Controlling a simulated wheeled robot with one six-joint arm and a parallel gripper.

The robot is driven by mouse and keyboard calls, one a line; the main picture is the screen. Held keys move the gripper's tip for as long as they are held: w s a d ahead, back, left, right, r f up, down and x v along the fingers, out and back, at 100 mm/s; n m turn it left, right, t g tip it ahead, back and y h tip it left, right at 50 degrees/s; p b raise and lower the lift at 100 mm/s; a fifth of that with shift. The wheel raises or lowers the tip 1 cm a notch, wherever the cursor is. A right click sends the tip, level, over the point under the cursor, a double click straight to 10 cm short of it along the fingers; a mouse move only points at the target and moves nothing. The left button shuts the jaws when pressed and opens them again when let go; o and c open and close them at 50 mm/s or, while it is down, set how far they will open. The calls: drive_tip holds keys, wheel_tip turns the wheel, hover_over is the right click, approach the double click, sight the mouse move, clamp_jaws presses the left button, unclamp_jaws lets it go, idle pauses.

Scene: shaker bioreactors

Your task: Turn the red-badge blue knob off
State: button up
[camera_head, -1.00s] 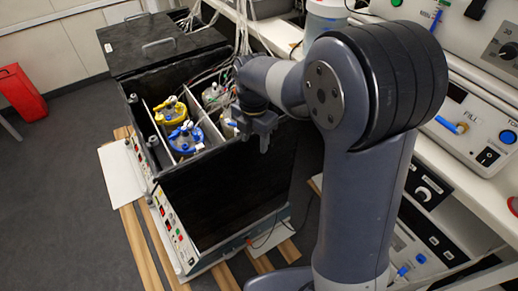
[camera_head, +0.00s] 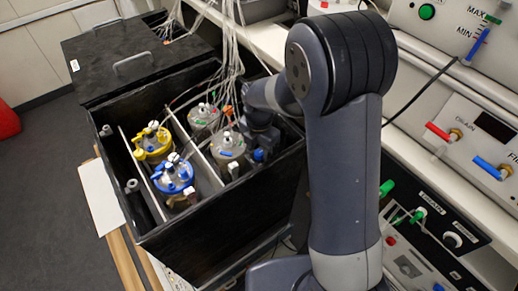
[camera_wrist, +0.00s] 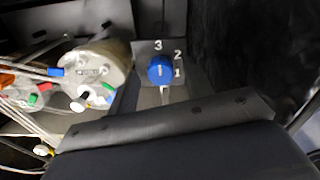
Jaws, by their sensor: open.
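A blue knob (camera_wrist: 161,70) sits on a grey plate marked 3, 2 and 1 in the wrist view. Its white mark stands upright, roughly toward the 3. The blue knob also shows small in the head view (camera_head: 258,155), just below my gripper (camera_head: 262,140). My gripper is open, at the right side of the black box, and appears apart from the knob. In the wrist view its dark body (camera_wrist: 180,145) fills the bottom; the fingertips are not clear. I cannot make out a red badge on the knob.
Grey-lidded vessels (camera_head: 228,145) with tubes stand left of the knob, and yellow-lidded (camera_head: 153,142) and blue-lidded (camera_head: 173,175) vessels lie farther left. The black box (camera_head: 215,220) has high walls around them. Tubes (camera_head: 232,55) hang above. A bench with control panels (camera_head: 440,220) is at right.

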drive_tip(key=shift+f, duration=0.1)
drive_tip(key=shift+c, duration=0.5)
drive_tip(key=c, duration=0.9)
